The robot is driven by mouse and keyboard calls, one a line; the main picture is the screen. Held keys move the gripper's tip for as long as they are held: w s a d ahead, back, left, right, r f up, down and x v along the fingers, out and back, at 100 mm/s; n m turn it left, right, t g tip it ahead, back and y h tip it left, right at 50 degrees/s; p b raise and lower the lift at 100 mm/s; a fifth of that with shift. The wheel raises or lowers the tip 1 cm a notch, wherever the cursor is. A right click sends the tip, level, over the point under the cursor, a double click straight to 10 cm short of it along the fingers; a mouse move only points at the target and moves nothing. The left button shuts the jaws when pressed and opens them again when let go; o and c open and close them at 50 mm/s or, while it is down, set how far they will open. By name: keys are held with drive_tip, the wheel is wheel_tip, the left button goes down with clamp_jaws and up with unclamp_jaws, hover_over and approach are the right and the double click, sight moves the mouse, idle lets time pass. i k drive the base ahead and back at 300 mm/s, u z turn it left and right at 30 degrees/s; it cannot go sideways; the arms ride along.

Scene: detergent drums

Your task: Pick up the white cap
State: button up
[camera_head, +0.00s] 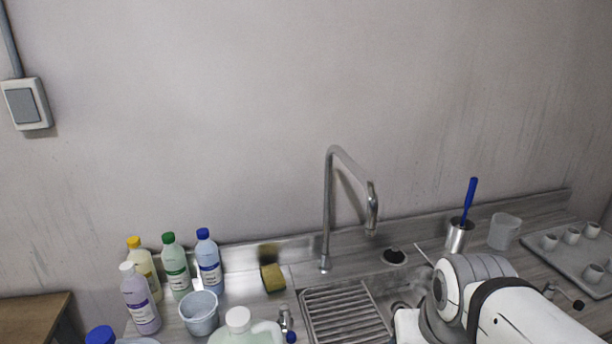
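Two white caps show in the head view. One white cap (238,317) is on a pale green jug (262,335) at the bottom edge, left of the sink. The other white cap (127,267) is on a lilac bottle (141,304) at the left. Both caps sit on top of their containers. My arm's white and grey links enter at the bottom right, over the right part of the sink. My gripper is not in view, so its state and what it is near cannot be seen.
Yellow-, green- and blue-capped bottles (209,262) stand by the wall. A bucket (199,315), sponge (272,278), drain rack (345,317) and tall faucet (328,205) are nearby. At right are a brush holder (458,237), clear cup (504,231) and tray (568,263) with small cups.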

sight(238, 320)
drive_tip(key=u, duration=0.1)
drive_tip(key=k, duration=0.5)
drive_tip(key=z, duration=1.45)
drive_tip(key=k, duration=1.7)
drive_tip(key=u, duration=1.25)
drive_tip(key=i, duration=1)
drive_tip(key=u, duration=0.05)
